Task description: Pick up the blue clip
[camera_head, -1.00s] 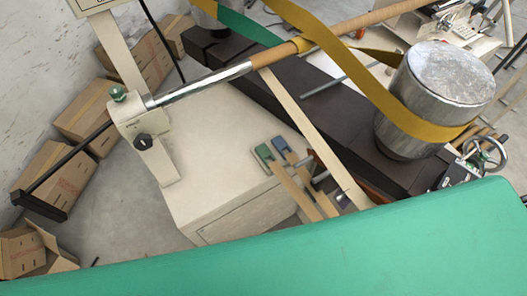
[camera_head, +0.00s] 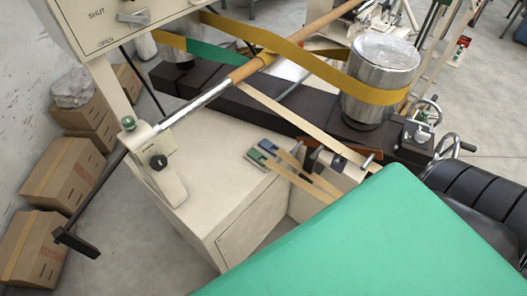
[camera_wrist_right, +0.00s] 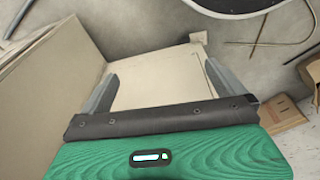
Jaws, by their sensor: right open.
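The blue clip (camera_head: 268,147) is small and sits on top of the cream machine cabinet in the head view. It lies beside a green clip (camera_head: 255,155), and tan strips run from the clips toward the lower right. My right gripper (camera_wrist_right: 162,75) shows in the wrist view with its two grey fingers wide apart and nothing between them. A pale box-like surface lies beyond the fingers. The clip cannot be made out in the wrist view. Neither gripper shows in the head view.
A metal cylinder (camera_head: 382,65) with a yellow band (camera_head: 335,75) stands behind the clips. A rod (camera_head: 205,103) with a cream bracket (camera_head: 160,165) crosses at left. Cardboard boxes (camera_head: 62,178) stand on the floor. A green surface (camera_head: 350,245) fills the lower right.

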